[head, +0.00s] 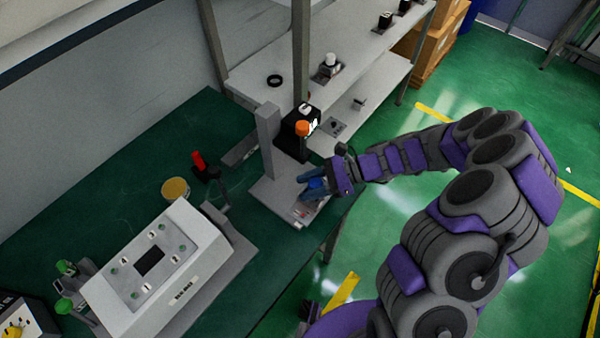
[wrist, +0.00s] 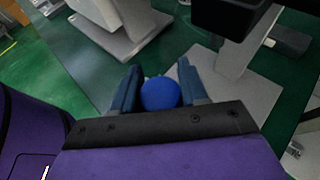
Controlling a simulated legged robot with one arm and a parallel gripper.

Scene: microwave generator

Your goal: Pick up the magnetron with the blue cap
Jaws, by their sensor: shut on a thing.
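The blue cap of the magnetron (wrist: 160,94) sits between my gripper's two fingers in the wrist view. In the head view the blue cap (head: 316,183) shows at the fingertips, over the light grey base plate of a stand. My gripper (head: 312,187) is shut on the magnetron; in the wrist view its fingers (wrist: 157,88) stand on either side of the cap. The magnetron's body below the cap is hidden. I cannot tell whether it touches the plate.
A grey post (head: 268,140) and a black device with an orange knob (head: 302,129) stand just behind my gripper. A grey control box (head: 160,262), a yellow round container (head: 175,190) and a red-handled part (head: 198,160) are to the left. White shelves (head: 300,85) stand behind.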

